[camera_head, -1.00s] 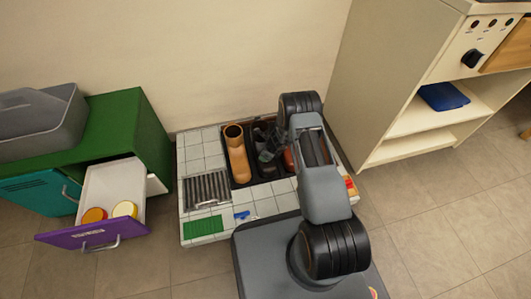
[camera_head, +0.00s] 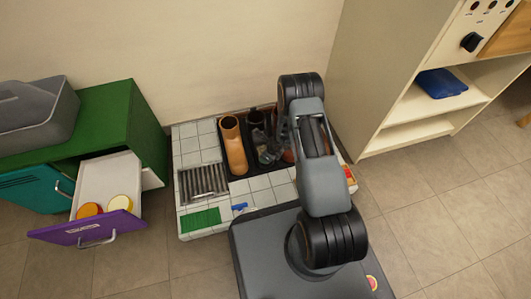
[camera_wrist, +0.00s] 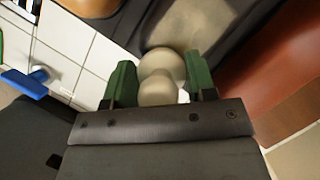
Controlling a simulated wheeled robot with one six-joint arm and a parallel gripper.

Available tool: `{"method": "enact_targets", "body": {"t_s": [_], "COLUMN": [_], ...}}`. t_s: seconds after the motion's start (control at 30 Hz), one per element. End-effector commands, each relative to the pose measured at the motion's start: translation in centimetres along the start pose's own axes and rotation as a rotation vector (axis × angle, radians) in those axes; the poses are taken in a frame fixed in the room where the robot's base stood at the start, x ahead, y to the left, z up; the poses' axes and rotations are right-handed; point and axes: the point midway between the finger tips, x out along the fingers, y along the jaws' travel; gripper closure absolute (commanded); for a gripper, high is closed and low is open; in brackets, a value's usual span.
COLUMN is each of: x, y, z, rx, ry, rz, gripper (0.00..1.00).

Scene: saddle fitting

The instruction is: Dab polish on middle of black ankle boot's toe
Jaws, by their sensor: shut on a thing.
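The black ankle boot (camera_head: 257,118) stands in a dark tray between a tan boot (camera_head: 235,148) and a red-brown boot (camera_head: 288,156). My arm and gripper cover much of it. My gripper (camera_head: 268,156) is low over the boot's front part. In the wrist view my gripper's green fingers (camera_wrist: 160,88) are shut on a cream, round-knobbed dauber (camera_wrist: 157,90). Its wider round part lies beyond the fingers, over a dark surface that looks like the black boot (camera_wrist: 205,28). I cannot tell whether it touches the toe. The red-brown boot (camera_wrist: 285,65) is close at right.
A blue-handled item (camera_head: 240,207) lies on the white tiled top (camera_head: 262,190), beside a metal grate (camera_head: 203,182) and green mat (camera_head: 201,217). An open purple-fronted drawer (camera_head: 88,233) at left holds two lidded jars (camera_head: 120,203). A cream shelf unit (camera_head: 395,90) stands close at right.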

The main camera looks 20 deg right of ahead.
Motion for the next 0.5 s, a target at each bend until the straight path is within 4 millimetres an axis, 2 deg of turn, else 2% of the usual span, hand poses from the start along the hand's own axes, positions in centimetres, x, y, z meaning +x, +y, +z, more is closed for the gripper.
{"method": "enact_targets", "body": {"t_s": [0.17,0.5], "x": [-0.2,0.4], "y": [-0.1,-1.8], "z": [0.1,1.8], "rx": [0.001,-0.001], "ry": [0.003,0.002], "rz": [0.003,0.002], "gripper": [0.76,0.76]}}
